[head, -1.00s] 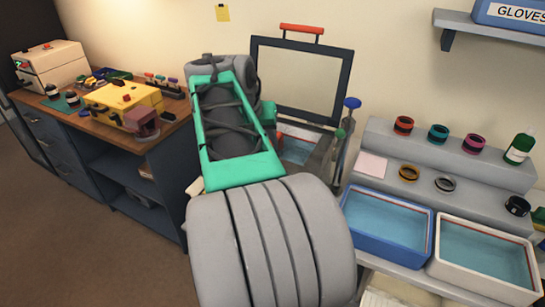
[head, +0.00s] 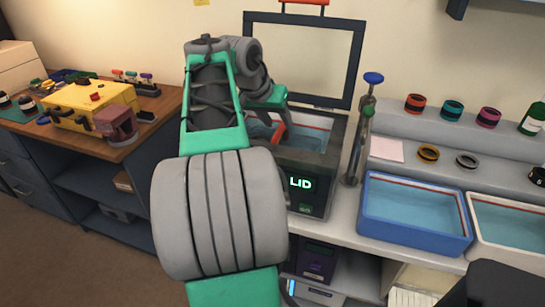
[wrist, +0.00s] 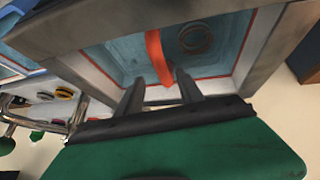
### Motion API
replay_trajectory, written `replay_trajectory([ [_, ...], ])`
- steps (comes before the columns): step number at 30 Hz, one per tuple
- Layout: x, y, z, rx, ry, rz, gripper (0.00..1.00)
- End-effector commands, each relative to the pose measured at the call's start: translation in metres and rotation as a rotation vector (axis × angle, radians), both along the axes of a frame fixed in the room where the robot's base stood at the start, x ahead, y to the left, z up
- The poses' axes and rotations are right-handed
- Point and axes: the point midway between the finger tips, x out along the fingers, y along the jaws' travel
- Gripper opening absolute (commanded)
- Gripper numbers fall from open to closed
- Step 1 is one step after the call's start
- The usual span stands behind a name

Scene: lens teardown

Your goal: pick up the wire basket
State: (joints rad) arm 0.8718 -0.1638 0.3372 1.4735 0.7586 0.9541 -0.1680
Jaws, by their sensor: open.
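The open cleaning tank (head: 318,173) holds blue liquid and shows "LID" on its front. An orange handle (wrist: 157,58) rises out of the tank in the wrist view, and it also shows in the head view as a small orange strip. It looks like the wire basket's handle; the basket's mesh cannot be made out. Coiled rings (wrist: 196,38) lie low inside the tank. My gripper (wrist: 159,75) is open above the tank, its two dark fingers pointing down at the tank. The handle appears between or just beyond the fingertips; I cannot tell how deep.
The tank's lid (head: 305,55) stands raised behind it. A metal post with a blue knob (head: 373,78) stands close at its right. A blue tray (head: 410,240) and a white tray (head: 472,243) of liquid lie farther right, below a grey stepped shelf (head: 400,130) with coloured rings.

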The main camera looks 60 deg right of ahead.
Motion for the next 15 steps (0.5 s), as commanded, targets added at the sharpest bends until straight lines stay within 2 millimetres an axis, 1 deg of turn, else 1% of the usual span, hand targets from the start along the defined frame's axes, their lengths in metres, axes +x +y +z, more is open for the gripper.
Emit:
replay_trajectory([
  [1, 0.000, 0.000, -0.008, -0.001, -0.001, 0.001, 0.44],
  [5, -0.001, -0.005, -0.017, 0.000, 0.001, -0.001, 0.44],
  [11, -0.002, -0.019, -0.041, 0.001, 0.001, -0.001, 0.44],
  [15, -0.004, -0.033, -0.064, 0.002, 0.002, -0.001, 0.44],
])
